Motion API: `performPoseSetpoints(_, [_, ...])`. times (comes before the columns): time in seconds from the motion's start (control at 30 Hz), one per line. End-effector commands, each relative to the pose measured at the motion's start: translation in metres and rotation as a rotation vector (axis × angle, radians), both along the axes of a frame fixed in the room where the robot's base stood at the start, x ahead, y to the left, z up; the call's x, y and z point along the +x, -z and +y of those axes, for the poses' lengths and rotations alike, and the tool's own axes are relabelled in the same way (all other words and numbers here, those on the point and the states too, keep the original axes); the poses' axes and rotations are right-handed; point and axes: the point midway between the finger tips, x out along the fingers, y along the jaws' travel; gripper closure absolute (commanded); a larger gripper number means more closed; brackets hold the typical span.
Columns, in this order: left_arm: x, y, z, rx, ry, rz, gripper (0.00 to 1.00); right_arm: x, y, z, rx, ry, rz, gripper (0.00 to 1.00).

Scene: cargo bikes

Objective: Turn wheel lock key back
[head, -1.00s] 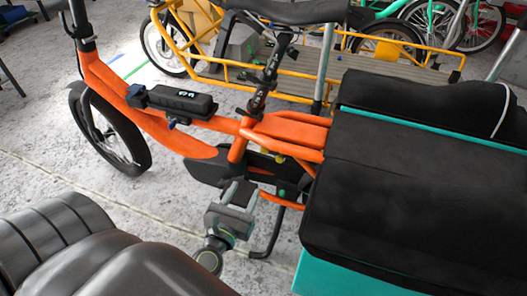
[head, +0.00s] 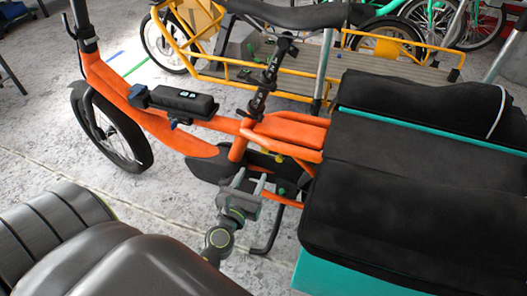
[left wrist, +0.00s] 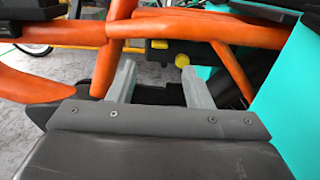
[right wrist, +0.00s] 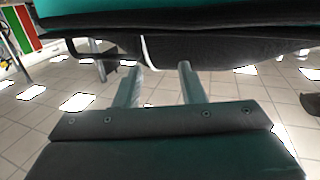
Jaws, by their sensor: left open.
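The orange cargo bike (head: 215,158) stands in front of me. My left gripper (head: 250,180) is open and empty beside its frame, below the seat tube. In the left wrist view the open fingers (left wrist: 158,70) point at the orange frame tubes. A round yellow knob (left wrist: 182,60) shows near the right fingertip, with a small yellow part (left wrist: 160,44) on a dark piece above it; neither is between closed jaws. I cannot tell for sure which part is the wheel lock key. My right gripper (right wrist: 156,78) is open and empty below a dark, teal-edged underside.
The black-covered cargo box (head: 400,170) with teal sides fills the right. A black battery (head: 183,101) sits on the frame. A kickstand (head: 270,235) stands below the gripper. A yellow cargo bike (head: 300,75) stands behind.

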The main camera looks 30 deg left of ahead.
Motion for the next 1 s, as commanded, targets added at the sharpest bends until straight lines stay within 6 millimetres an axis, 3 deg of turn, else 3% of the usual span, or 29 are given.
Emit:
performPoseSetpoints(0.47, [0.041,-0.002,0.010,0.002,0.000,-0.001,0.55,-0.031,0.071,0.007,0.099,-0.018,0.416,0.64])
performPoseSetpoints(0.6, [0.062,-0.002,0.015,0.002,0.001,-0.001,0.55,-0.045,0.089,0.012,0.126,-0.027,0.532,0.64])
performPoseSetpoints(0.8, [0.086,-0.001,0.021,0.001,0.000,-0.001,0.55,-0.057,0.103,0.015,0.146,-0.035,0.620,0.64])
performPoseSetpoints(1.0, [0.097,0.000,0.024,0.001,-0.002,0.000,0.55,-0.061,0.106,0.016,0.152,-0.037,0.643,0.64])
